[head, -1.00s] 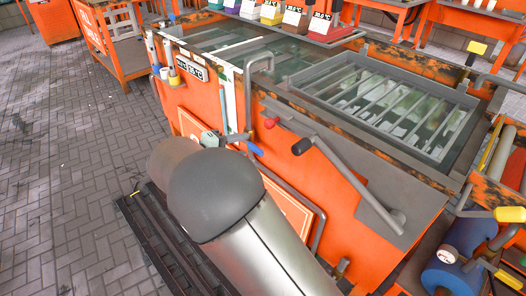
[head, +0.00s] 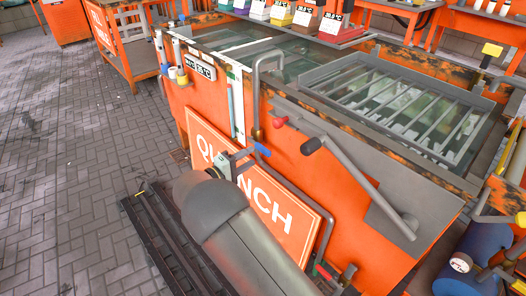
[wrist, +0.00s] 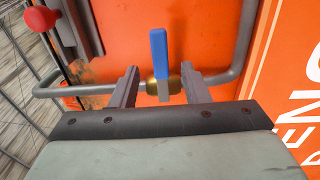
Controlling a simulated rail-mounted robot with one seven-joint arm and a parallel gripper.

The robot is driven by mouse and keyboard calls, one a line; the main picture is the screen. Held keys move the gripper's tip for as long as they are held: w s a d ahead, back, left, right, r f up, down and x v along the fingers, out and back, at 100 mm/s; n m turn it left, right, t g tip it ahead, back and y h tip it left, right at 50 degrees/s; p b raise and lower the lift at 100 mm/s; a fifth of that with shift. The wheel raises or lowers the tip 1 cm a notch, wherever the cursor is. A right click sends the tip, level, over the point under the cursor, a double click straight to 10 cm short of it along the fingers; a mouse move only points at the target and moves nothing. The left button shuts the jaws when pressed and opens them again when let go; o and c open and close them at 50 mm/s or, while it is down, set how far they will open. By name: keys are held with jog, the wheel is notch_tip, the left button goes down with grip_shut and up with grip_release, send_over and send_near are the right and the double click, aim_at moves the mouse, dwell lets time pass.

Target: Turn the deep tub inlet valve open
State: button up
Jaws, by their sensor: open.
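The valve has a blue lever (wrist: 158,50) on a brass body (wrist: 168,85), set on a grey pipe (wrist: 223,78) at the orange tub wall. In the wrist view the lever points up, crosswise to the pipe. My gripper (wrist: 158,88) is open, one finger on each side of the valve; I cannot tell whether either touches it. In the head view the blue lever (head: 262,149) shows just beyond my gripper (head: 243,158), at the front of the orange tub (head: 290,165). The brass body is hard to make out there.
A red-knobbed lever (head: 280,121) and a black-gripped crank arm (head: 350,175) stick out right of the valve. The QUENCH sign (head: 275,212) is on the tub front. The paved floor at left is clear.

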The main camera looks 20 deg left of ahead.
aim_at(261, 151)
jog(key=x, duration=0.6)
jog(key=shift+w+d+b, duration=0.2)
jog(key=shift+w+b, duration=0.15)
grip_shut()
